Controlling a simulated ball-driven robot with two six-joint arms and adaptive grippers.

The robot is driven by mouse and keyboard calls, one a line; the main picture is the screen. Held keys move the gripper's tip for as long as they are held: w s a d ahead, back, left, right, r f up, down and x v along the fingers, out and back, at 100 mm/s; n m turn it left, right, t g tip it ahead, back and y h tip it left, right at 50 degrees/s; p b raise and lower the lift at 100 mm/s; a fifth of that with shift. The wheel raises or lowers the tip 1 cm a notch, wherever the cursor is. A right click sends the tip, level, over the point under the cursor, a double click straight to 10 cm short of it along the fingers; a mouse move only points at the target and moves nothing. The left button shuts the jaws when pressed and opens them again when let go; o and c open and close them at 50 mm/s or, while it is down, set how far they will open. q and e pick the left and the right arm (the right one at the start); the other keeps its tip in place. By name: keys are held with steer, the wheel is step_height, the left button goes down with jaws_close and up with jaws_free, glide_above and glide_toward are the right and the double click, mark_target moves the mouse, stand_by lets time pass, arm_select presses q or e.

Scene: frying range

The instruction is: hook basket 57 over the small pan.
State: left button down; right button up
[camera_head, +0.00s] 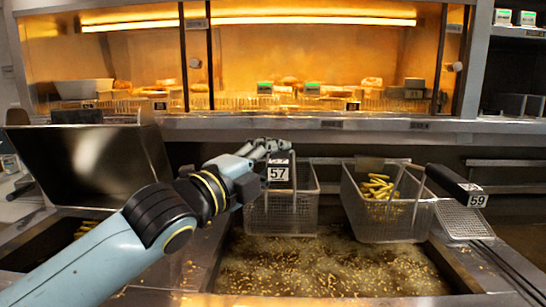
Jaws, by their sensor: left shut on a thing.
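Basket 57 (290,213) is a wire mesh basket with a black handle and a white label reading 57. It stands upright at the back left of the wide pan (325,268) of bubbling oil; I cannot tell whether its bottom touches the oil. No food shows inside it. My left gripper (268,150) is shut on its handle, and my wrist hides part of the basket's left side. A narrower pan (38,242) lies to the left, partly hidden behind my left arm, with some fries in it. My right gripper is out of view.
Basket 59 (385,222), holding fries, hangs tilted at the right of the wide pan, its black handle toward the front right. A raised metal lid (110,160) stands behind the left pan. A lit warming shelf (300,65) runs along the back.

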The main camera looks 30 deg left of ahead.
arm_select(q)
steer(key=c, duration=1)
jaws_free()
steer(key=shift+w+f, duration=0.1)
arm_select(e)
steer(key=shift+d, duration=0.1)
arm_select(q)
steer(key=shift+a, duration=0.1)
steer(key=shift+s+a+f, duration=0.15)
steer(key=shift+s+f, duration=0.1)
steer(key=shift+s, duration=1.75)
steer(key=shift+s+a+f, duration=0.15)
steer(key=shift+s+f, duration=0.1)
steer(key=shift+s, duration=1.75)
steer(key=shift+s+a+f, duration=0.15)
steer(key=shift+s+f, duration=0.1)
steer(key=shift+s, duration=1.75)
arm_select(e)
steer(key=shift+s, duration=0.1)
